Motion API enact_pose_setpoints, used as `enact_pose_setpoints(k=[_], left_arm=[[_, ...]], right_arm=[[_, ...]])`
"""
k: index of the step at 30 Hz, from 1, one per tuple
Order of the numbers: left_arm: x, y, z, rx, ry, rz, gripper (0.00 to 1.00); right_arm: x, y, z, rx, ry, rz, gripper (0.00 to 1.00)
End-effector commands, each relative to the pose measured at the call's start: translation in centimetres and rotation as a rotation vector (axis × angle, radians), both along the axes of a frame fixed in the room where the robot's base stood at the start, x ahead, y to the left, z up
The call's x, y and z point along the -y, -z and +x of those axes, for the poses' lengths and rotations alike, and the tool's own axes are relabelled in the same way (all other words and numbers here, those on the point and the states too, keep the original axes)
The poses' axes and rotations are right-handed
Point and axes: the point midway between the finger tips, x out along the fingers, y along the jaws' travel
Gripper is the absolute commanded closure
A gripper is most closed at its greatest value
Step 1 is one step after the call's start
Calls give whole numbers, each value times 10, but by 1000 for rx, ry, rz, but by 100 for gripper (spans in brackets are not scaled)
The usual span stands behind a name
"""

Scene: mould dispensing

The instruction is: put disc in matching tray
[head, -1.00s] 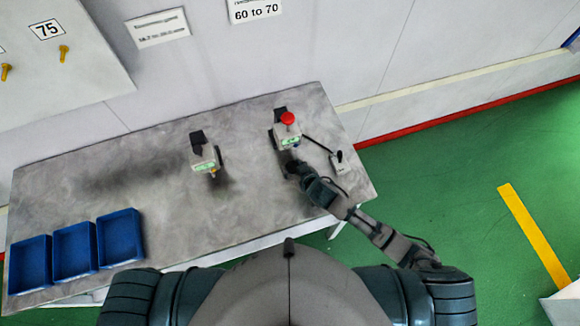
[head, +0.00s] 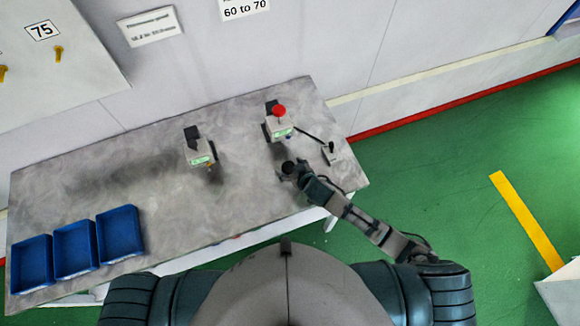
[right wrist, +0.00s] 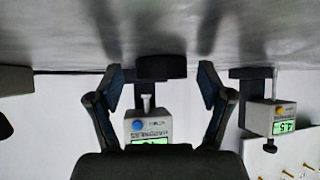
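A small dark disc (head: 287,168) lies on the table just in front of my right gripper (head: 297,171). In the right wrist view, which is upside down, the dark disc (right wrist: 160,68) shows between the two fingers of the right gripper (right wrist: 161,82). The fingers are spread, with a visible gap on each side of the disc. Three blue trays stand side by side at the table's left end: left (head: 32,264), middle (head: 76,246) and right (head: 119,231). My left gripper is not in view.
A gauge (head: 280,128) with a red button stands beyond the disc, with a small cabled box (head: 330,153) to its right. Another gauge (head: 201,150) stands further left. The grey table (head: 190,215) is clear between the gauges and the trays.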

Motion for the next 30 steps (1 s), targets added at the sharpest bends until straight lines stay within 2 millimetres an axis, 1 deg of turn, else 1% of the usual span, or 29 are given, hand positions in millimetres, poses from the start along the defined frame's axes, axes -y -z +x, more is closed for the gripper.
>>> enact_pose_setpoints(k=[7, 11, 21, 25, 30], left_arm=[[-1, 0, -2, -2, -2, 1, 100], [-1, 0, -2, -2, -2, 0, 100], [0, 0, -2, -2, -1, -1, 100], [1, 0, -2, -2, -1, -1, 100], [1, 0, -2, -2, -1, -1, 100]], right_arm=[[1, -2, -1, 3, 0, 0, 20], [6, -9, -8, 2, 1, 0, 20], [34, -50, -57, 1, -1, 1, 20], [42, -62, -71, 0, -1, 1, 20], [48, -71, -80, 0, 1, 1, 20]])
